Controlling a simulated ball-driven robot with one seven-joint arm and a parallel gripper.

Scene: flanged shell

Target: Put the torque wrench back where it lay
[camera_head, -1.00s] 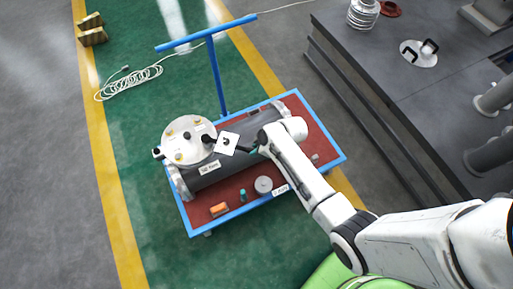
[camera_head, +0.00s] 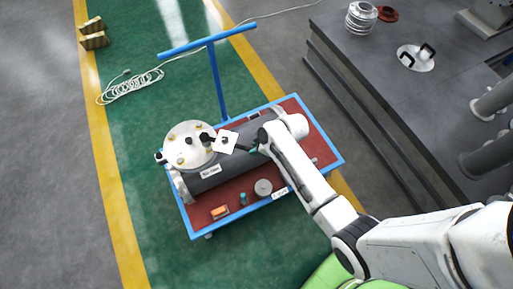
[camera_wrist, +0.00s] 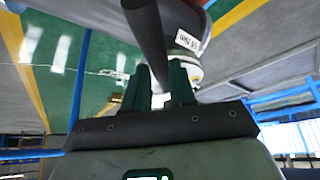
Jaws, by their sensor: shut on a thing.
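The torque wrench is a dark bar. In the wrist view its round dark shaft (camera_wrist: 147,28) runs down between the green fingers of my gripper (camera_wrist: 163,88), which is shut on it. In the head view my gripper (camera_head: 253,147) is over the dark flanged shell (camera_head: 232,168), and the dark wrench end (camera_head: 207,138) reaches left over the pale round end cover (camera_head: 188,148). A white square plate (camera_head: 227,141) hides the middle. I cannot tell whether the wrench touches the cover or shell.
The shell lies on a red-topped cart (camera_head: 233,205) with a blue frame and handle (camera_head: 210,42). An orange block (camera_head: 220,212), a small green item (camera_head: 243,198) and a grey disc (camera_head: 263,187) sit along its front. A dark platform (camera_head: 430,95) stands right.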

